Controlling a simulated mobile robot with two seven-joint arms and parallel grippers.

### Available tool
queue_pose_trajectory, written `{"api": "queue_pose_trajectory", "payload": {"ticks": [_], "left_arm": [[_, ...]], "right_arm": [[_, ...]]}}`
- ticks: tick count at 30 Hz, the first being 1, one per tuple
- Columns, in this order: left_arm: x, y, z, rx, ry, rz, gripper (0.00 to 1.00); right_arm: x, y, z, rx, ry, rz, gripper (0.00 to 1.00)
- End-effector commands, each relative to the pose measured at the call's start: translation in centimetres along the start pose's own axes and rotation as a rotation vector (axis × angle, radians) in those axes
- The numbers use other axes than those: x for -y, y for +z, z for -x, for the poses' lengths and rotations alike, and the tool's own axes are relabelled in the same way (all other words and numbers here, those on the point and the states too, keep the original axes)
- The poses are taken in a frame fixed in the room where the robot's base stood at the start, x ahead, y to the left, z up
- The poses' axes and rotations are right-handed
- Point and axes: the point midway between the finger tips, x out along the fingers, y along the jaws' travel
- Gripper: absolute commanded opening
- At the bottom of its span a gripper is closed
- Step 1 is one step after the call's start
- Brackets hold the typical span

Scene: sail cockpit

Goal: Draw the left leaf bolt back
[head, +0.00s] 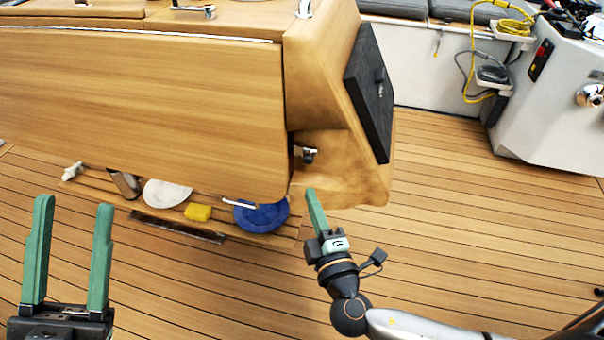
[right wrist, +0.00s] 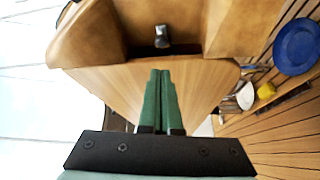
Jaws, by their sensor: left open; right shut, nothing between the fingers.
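The hanging wooden table leaf (head: 140,110) fills the upper left of the head view. A small metal bolt (head: 309,155) sits in a recess of the table's end pedestal, beside the leaf's right edge. It also shows in the right wrist view (right wrist: 162,36), ahead of my fingertips. My right gripper (head: 312,192) is shut and empty, below the bolt and apart from it in the head view. Its two green fingers meet in the right wrist view (right wrist: 160,75). My left gripper (head: 74,205) is open and empty at the lower left, in front of the leaf.
A low tray (head: 285,240) under the leaf holds a white plate (head: 166,193), a yellow sponge (head: 198,212) and a blue plate (head: 262,216). A black panel (head: 370,92) is on the pedestal's end. A grey console (head: 550,110) stands at right. The deck between is clear.

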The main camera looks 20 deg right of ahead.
Motion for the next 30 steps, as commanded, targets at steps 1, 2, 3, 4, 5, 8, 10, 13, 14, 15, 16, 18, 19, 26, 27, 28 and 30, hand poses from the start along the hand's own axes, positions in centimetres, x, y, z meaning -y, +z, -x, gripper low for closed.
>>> {"api": "queue_pose_trajectory", "payload": {"ticks": [1, 2, 3, 4, 5, 8, 10, 13, 14, 15, 16, 18, 19, 26, 27, 28, 30], "left_arm": [[0.0, 0.1, 0.0, 0.001, 0.000, 0.001, 0.50], [0.0, 0.1, 0.0, 0.001, 0.000, 0.001, 0.50], [0.0, 0.1, 0.1, 0.001, 0.000, 0.001, 0.50], [0.0, 0.1, 0.1, 0.002, 0.000, 0.001, 0.50], [0.0, 0.1, 0.1, 0.002, 0.000, 0.002, 0.50], [-0.1, 0.2, 0.2, 0.002, -0.001, 0.003, 0.50], [-0.1, 0.3, 0.2, 0.003, -0.001, 0.004, 0.50], [-0.1, 0.4, 0.4, 0.003, -0.001, 0.006, 0.50], [-0.2, 0.4, 0.4, 0.003, -0.001, 0.006, 0.50], [-0.2, 0.5, 0.4, 0.004, -0.002, 0.007, 0.50], [-0.2, 0.5, 0.5, 0.004, -0.002, 0.008, 0.50], [-0.2, 0.5, 0.5, 0.004, -0.001, 0.009, 0.50], [-0.2, 0.6, 0.5, 0.004, -0.001, 0.009, 0.50], [-0.3, 0.6, 0.5, 0.005, 0.001, 0.012, 0.50], [-0.3, 0.6, 0.5, 0.005, 0.001, 0.012, 0.50], [-0.3, 0.6, 0.5, 0.005, 0.001, 0.012, 0.50], [-0.3, 0.6, 0.5, 0.005, 0.001, 0.013, 0.50]], "right_arm": [[0.0, 0.0, -0.4, 0.000, 0.002, 0.000, 0.00], [0.0, 0.0, -0.7, 0.001, 0.002, 0.000, 0.00], [-0.1, 0.0, -1.2, 0.000, 0.004, 0.002, 0.00], [0.0, 0.0, -1.6, 0.000, 0.003, 0.001, 0.00], [-0.1, 0.0, -2.1, 0.000, 0.004, 0.001, 0.00], [-0.1, 0.0, -3.9, 0.000, 0.004, 0.001, 0.00], [-0.1, 0.0, -5.2, 0.001, 0.005, 0.000, 0.00], [0.0, 0.0, -6.8, 0.000, 0.003, 0.001, 0.00], [0.0, 0.0, -7.3, 0.000, 0.003, 0.000, 0.00], [0.0, 0.0, -7.8, 0.000, 0.002, 0.000, 0.00], [0.0, 0.0, -8.2, 0.000, 0.002, 0.001, 0.00], [0.1, 0.0, -8.9, 0.001, 0.001, 0.000, 0.00], [0.0, 0.0, -9.1, 0.001, 0.001, 0.000, 0.00], [0.0, 0.0, -9.8, 0.001, -0.001, 0.000, 0.00], [0.0, 0.0, -9.8, 0.001, -0.001, 0.000, 0.00], [0.0, 0.0, -9.8, 0.001, -0.001, 0.000, 0.00], [0.0, 0.0, -9.8, 0.001, -0.001, 0.000, 0.00]]}}
